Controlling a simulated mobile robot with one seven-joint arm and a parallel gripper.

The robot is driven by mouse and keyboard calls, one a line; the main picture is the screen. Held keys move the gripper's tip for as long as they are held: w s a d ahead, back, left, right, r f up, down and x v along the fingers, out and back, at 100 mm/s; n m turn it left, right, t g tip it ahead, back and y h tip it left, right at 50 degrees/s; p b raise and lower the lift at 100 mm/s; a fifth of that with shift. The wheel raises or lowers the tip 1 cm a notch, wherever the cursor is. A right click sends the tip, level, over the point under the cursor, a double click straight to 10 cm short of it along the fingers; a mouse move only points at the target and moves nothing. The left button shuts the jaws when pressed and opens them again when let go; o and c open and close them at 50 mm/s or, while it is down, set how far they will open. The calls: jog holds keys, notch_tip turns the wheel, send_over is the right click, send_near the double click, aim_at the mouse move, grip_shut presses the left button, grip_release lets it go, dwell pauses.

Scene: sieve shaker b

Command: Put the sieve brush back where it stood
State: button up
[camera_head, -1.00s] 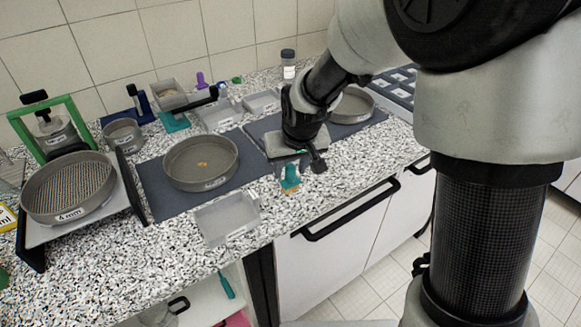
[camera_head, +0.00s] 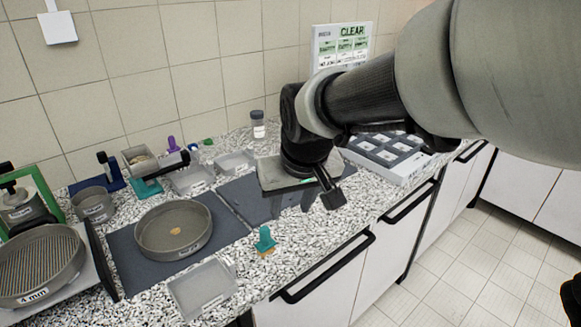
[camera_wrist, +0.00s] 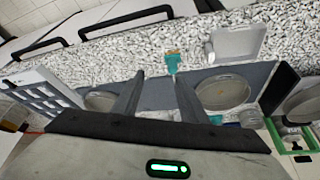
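The sieve brush (camera_head: 264,240) has a teal handle and pale orange bristles. It stands on the speckled worktop by the front edge of the dark mats, bristles down. It also shows in the wrist view (camera_wrist: 172,62), beyond my fingertips. My gripper (camera_head: 291,204) is above the right-hand mat, to the right of the brush and apart from it. In the wrist view its two fingers (camera_wrist: 160,80) are spread with nothing between them.
A round sieve (camera_head: 174,230) stands on the left mat, with a clear tray (camera_head: 203,287) in front. Another round pan (camera_wrist: 99,101) shows in the wrist view. A compartment tray (camera_head: 390,157) lies right.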

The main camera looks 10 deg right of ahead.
jog(key=s+d+r+m, duration=0.1)
jog(key=s+d, duration=0.3)
jog(key=s, duration=0.3)
jog(key=s+d+r+m, duration=0.1)
jog(key=s+d+r, duration=0.1)
jog(key=s+d, duration=0.3)
jog(key=s, duration=0.2)
jog(key=shift+s+r+t+h, duration=0.2)
jog(key=shift+s+t+h, duration=0.2)
